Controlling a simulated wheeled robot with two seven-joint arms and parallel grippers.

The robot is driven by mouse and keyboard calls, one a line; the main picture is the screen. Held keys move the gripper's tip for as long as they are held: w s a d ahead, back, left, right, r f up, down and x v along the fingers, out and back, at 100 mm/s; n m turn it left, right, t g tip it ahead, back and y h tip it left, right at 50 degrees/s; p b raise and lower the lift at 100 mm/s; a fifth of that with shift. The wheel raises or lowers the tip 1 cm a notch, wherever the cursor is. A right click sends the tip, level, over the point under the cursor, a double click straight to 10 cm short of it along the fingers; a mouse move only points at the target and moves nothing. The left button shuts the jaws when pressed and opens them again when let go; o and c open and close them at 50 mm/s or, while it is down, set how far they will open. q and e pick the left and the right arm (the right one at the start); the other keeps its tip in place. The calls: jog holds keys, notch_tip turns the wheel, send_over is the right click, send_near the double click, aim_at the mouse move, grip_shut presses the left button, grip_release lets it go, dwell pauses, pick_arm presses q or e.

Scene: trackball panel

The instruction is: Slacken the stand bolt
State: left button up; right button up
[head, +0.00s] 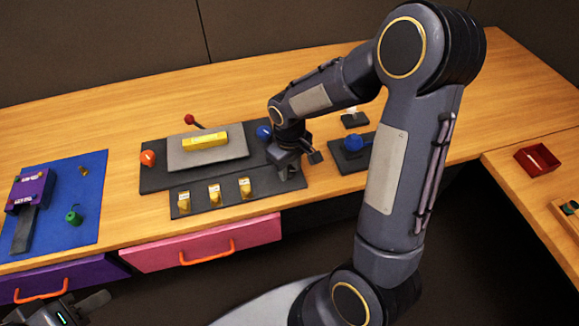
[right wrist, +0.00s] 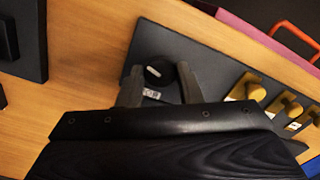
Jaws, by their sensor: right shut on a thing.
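My right gripper (head: 291,172) is over the right end of the dark control panel (head: 155,180). In the right wrist view its two fingers (right wrist: 158,84) stand on either side of a round black knob-like piece (right wrist: 155,72) with a white mark, and they are shut on it. The piece sits at the panel's end; I cannot tell for certain that it is the stand bolt. In the head view the gripper hides it. My left gripper (head: 78,309) is at the bottom left edge, partly cut off, away from the panel.
The panel carries an orange knob (head: 148,158), a red-tipped lever (head: 189,119), a yellow bar (head: 206,142), a blue knob (head: 264,132) and several brass switches (head: 214,194). A blue mat (head: 88,172) lies left. A blue-knobbed base (head: 355,142) stands right; a red tray (head: 537,160) is farther right.

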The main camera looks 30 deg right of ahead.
aim_at(290, 171)
jog(key=n, duration=0.4)
jog(key=shift+n, duration=0.3)
jog(key=n, duration=0.4)
jog(key=shift+p, duration=0.3)
jog(key=shift+n, duration=0.3)
jog(key=o, duration=1)
notch_tip(290, 171, up, 8)
jog(key=shift+f, duration=0.1)
